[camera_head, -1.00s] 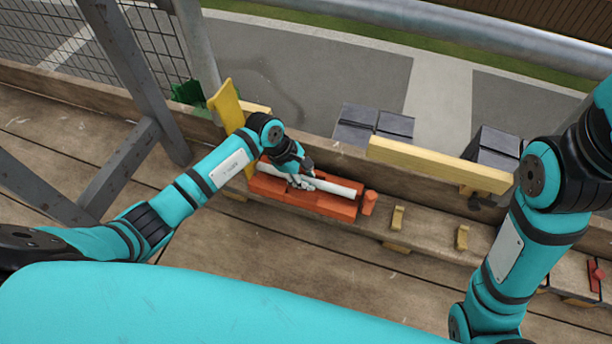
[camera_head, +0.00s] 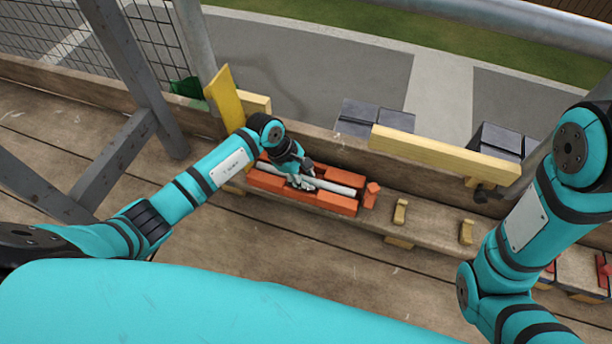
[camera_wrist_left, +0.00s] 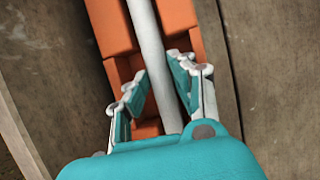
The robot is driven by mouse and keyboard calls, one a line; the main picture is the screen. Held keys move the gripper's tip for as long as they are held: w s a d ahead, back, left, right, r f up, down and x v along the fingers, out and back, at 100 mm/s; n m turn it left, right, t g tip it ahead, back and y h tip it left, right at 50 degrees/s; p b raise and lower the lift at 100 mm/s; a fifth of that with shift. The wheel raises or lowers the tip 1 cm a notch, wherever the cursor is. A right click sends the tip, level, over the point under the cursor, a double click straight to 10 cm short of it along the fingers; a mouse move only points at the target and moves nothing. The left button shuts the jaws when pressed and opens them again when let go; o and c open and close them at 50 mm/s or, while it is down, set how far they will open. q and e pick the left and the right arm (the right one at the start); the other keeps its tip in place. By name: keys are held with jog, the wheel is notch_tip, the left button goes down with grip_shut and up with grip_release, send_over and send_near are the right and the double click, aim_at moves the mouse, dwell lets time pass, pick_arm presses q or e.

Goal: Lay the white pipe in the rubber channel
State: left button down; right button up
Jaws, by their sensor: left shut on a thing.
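The white pipe (camera_head: 340,189) lies lengthwise between the two long walls of the orange-red channel (camera_head: 335,204) on the plank. In the left wrist view the pipe (camera_wrist_left: 150,45) runs along the channel (camera_wrist_left: 108,25), with orange on both sides. My left gripper (camera_head: 303,184) is over the middle of the channel, shut on the pipe; its fingers (camera_wrist_left: 160,85) flank the pipe in the wrist view. The fingers hide part of the pipe, and I cannot tell whether it touches the channel floor. My right arm is at the right, its gripper out of view.
A yellow board (camera_head: 225,97) stands upright left of the channel. A small orange block (camera_head: 372,194) and yellow blocks (camera_head: 400,211) sit to its right. A yellow beam (camera_head: 445,152) and dark tiles (camera_head: 375,119) are behind. The deck in front is clear.

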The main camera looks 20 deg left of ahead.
pick_arm(q)
jog(key=c, duration=1.2)
grip_release()
jog(key=shift+o, duration=0.9)
